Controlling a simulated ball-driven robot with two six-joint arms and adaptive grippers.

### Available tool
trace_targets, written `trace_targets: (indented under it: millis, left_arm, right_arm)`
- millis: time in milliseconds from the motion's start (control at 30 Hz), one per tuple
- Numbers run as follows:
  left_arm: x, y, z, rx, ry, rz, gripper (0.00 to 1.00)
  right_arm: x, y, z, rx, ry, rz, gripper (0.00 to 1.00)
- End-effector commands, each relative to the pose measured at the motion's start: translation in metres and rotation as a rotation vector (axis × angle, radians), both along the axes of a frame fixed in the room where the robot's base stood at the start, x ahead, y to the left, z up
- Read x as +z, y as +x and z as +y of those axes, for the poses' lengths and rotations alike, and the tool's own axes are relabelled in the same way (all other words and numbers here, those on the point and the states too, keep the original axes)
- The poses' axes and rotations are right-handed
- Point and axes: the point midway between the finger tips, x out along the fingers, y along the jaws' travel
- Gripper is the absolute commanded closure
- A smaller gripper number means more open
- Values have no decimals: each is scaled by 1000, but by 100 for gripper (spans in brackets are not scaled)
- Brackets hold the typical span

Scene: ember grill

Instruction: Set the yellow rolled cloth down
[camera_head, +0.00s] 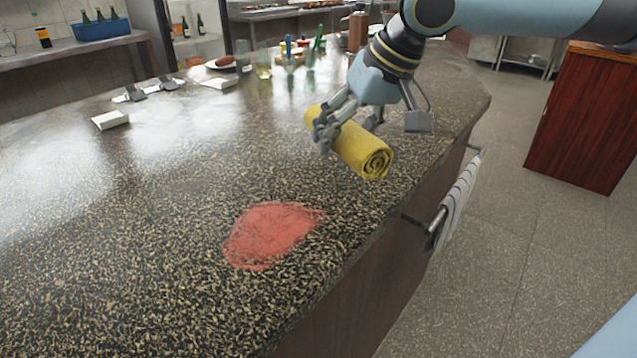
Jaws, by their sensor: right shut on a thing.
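A yellow rolled cloth (362,150) is in the middle right of the head view, its spiral end turned toward me. My right gripper (328,132) is shut on it around its far half. The cloth is over the speckled stone counter (150,210), near the counter's right edge. I cannot tell whether it touches the counter or hangs just above it. My left gripper is not in view.
A red patch (272,235) lies on the counter in front of the cloth. A striped towel (458,203) hangs on a rail at the counter's right side. Glasses (264,66), a small white block (110,120) and other items stand farther back. The left counter is mostly clear.

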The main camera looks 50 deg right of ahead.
Motion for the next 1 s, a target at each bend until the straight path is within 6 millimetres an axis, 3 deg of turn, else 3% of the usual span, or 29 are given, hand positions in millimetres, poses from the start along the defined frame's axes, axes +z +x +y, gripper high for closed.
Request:
trace_targets:
  millis: [133, 533, 800, 1000]
  left_arm:
    - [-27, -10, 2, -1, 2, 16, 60]
    - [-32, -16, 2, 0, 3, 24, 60]
    - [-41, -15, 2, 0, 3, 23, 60]
    - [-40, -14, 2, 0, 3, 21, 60]
  right_arm:
    - [-12, 13, 17, 6, 17, -7, 74]
    - [-23, 27, 30, 6, 5, 1, 74]
    - [-60, 26, 30, 5, 5, 5, 74]
    - [-61, 26, 30, 6, 3, 2, 74]
